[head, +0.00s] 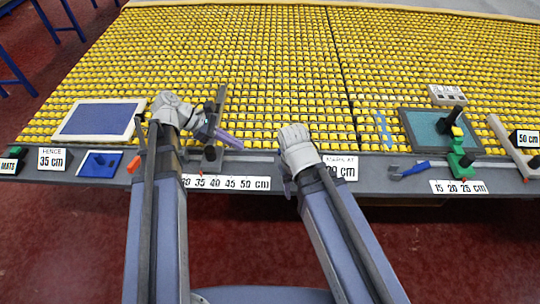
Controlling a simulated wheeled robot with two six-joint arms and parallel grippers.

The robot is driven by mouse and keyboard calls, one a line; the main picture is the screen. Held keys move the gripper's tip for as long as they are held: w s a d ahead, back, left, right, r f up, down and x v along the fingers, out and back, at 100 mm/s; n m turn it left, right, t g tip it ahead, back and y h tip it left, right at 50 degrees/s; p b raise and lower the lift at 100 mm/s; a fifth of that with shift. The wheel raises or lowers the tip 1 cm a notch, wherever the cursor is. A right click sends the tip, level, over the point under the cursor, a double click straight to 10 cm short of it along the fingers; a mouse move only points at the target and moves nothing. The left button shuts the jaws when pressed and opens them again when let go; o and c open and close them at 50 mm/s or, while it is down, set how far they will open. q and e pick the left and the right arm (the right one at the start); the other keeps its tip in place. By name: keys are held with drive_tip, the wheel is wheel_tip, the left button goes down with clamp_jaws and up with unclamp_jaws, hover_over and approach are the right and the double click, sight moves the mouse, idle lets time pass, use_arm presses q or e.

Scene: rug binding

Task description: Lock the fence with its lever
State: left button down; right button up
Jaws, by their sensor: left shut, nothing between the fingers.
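The fence (220,101) is a dark grey upright bar on a dark block at the front rail, left of centre, above the scale reading up to 50 cm. A purple lever (229,138) slants down to the right beside it. My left gripper (206,130) is shut and empty, right at the fence and the lever's upper end; I cannot tell whether it touches either. It hides part of the fence. My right gripper (289,187) is largely hidden by its own wrist, right of the fence and apart from it; its fingers cannot be made out.
The roller table (290,60) is covered in yellow rollers. A blue-grey pad (99,119) lies at left, and a teal tray (425,130) at right. A green clamp (460,160) and a blue-handled tool (412,169) are on the front rail at right.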

use_arm(q)
drive_tip(key=b+x, duration=0.7)
drive_tip(key=x, duration=0.3)
drive_tip(key=shift+f, duration=0.2)
drive_tip(key=shift+d+r+p, duration=0.9)
drive_tip(key=shift+r+p, duration=0.05)
drive_tip(key=shift+d+r+p, duration=0.4)
drive_tip(key=shift+d+p, duration=0.05)
drive_tip(key=shift+d, duration=0.35)
